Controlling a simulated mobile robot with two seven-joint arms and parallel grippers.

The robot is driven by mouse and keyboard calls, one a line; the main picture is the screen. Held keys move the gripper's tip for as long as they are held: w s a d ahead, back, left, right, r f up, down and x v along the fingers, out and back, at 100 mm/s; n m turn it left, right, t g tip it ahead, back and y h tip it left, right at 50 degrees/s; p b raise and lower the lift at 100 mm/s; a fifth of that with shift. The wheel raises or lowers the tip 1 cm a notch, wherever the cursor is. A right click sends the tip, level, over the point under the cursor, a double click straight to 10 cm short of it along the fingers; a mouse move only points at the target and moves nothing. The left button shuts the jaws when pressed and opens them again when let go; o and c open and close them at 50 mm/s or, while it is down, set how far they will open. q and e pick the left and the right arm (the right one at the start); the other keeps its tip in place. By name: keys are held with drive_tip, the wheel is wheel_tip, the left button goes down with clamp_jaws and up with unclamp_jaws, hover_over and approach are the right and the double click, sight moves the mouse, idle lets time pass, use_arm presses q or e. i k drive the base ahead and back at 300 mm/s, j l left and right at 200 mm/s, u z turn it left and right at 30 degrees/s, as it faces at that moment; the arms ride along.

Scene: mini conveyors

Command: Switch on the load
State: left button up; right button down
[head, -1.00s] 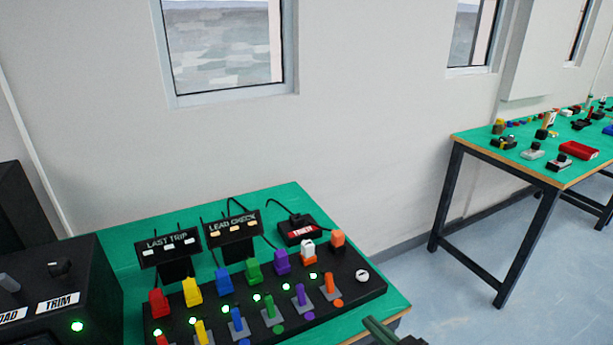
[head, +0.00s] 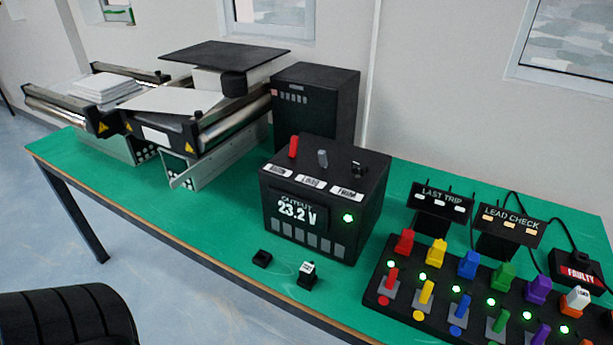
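The black power supply box (head: 322,200) stands on the green table. Its display (head: 297,211) reads OUTPUT 23.2 V, and a green lamp (head: 348,218) on its front is lit. On its top are a red toggle lever (head: 293,147), a grey toggle lever (head: 323,158) in the middle and a black knob (head: 357,168) at the right. White labels lie below them; the middle one, under the grey lever, appears to read LOAD. Both levers look roughly upright; their exact positions are hard to tell. Neither of my grippers is in view.
A black panel (head: 447,321) with coloured switches and green lamps stands at right, behind it LAST TRIP (head: 441,201) and LEAD CHECK (head: 508,224) signs and a FAULTY tag (head: 578,274). Mini conveyors (head: 215,142) stand at left. Two small black pieces (head: 307,276) lie in front of the box.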

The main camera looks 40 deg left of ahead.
sight(322, 155)
drive_tip(key=u, duration=1.15)
drive_tip(key=k+j, duration=0.15)
drive_tip(key=k, duration=0.25)
